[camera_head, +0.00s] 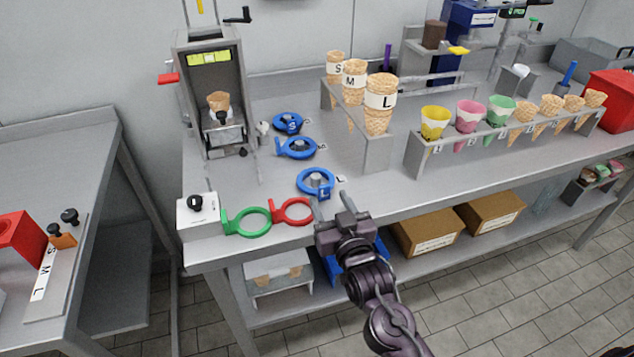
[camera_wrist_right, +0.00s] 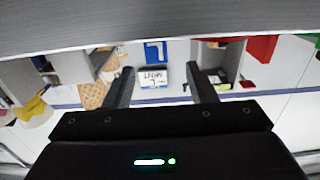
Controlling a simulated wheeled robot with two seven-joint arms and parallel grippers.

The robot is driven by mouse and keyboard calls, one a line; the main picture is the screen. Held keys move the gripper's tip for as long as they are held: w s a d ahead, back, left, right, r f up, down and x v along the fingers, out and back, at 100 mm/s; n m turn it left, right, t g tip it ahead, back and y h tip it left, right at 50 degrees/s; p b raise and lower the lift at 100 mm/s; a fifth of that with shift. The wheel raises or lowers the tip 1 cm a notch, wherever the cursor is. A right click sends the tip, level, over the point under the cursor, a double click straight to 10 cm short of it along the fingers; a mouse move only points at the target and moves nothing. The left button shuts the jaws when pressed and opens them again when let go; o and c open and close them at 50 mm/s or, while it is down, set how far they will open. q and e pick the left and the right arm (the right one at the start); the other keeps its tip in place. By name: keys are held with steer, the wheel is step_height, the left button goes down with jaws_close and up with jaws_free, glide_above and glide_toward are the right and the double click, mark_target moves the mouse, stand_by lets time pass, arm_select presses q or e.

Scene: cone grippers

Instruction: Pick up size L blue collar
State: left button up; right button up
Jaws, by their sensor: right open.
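The size L blue collar (camera_head: 323,193) is a blue ring with a tab marked L. It lies flat near the front of the grey counter, around a small grey post. My right gripper (camera_head: 332,206) is open and empty, just in front of the collar and apart from it, with its two fingers toward it. In the right wrist view the open fingers (camera_wrist_right: 160,72) show with nothing between them; I cannot make out the collar there. Two more blue collars, S (camera_head: 289,129) and M (camera_head: 284,148), lie farther back. My left gripper is not in view.
A red ring (camera_head: 280,214) and a green ring (camera_head: 231,226) lie left of my gripper along the front edge, near a white box (camera_head: 198,216). A cone rack (camera_head: 376,153) stands behind right. Bare counter (camera_head: 385,193) lies to the right.

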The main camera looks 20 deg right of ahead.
mark_target(325, 188)
steer(key=w, duration=0.5)
steer(key=shift+w+d+f+p, duration=0.1)
steer(key=shift+w+p, duration=0.1)
steer(key=shift+p, duration=0.15)
steer(key=shift+s, duration=0.1)
steer(key=c, duration=1.1)
